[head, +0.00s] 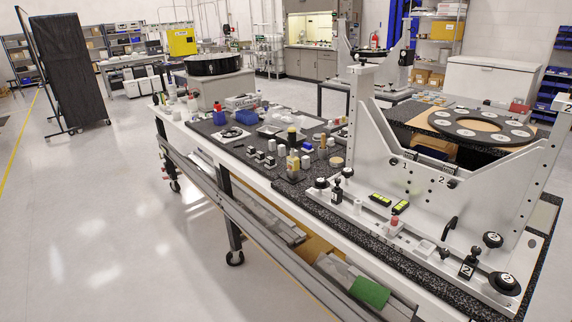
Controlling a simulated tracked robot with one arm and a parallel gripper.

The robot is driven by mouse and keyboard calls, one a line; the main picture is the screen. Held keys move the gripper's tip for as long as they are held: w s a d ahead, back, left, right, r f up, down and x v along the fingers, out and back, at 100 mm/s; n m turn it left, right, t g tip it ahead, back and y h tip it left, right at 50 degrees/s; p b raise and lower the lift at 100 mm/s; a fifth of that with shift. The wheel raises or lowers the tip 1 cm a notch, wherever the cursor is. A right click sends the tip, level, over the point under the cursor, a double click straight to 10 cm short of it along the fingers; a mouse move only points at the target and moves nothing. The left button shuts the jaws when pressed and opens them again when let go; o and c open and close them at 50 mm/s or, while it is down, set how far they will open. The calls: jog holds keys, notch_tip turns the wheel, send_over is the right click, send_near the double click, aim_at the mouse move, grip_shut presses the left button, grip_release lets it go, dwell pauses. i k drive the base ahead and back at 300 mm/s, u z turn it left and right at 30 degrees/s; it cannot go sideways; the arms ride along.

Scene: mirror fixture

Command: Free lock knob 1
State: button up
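The grey metal mirror fixture (400,190) stands on the right end of the long bench, with a "1" and a "2" printed on its upright plate. At the left end of its base are small black knobs (321,183), a black post-like part (337,192) and another dark knob (347,172). Lock knob 1 is probably among these, but their markings are too small to read. My gripper is not in view.
A ring plate (482,128) with white discs lies behind the fixture. Open floor (110,210) is at the left. A black screen (72,65) stands far left.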

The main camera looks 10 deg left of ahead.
aim_at(319, 184)
jog(key=u, duration=0.35)
jog(key=i, duration=2.15)
jog(key=z, duration=0.5)
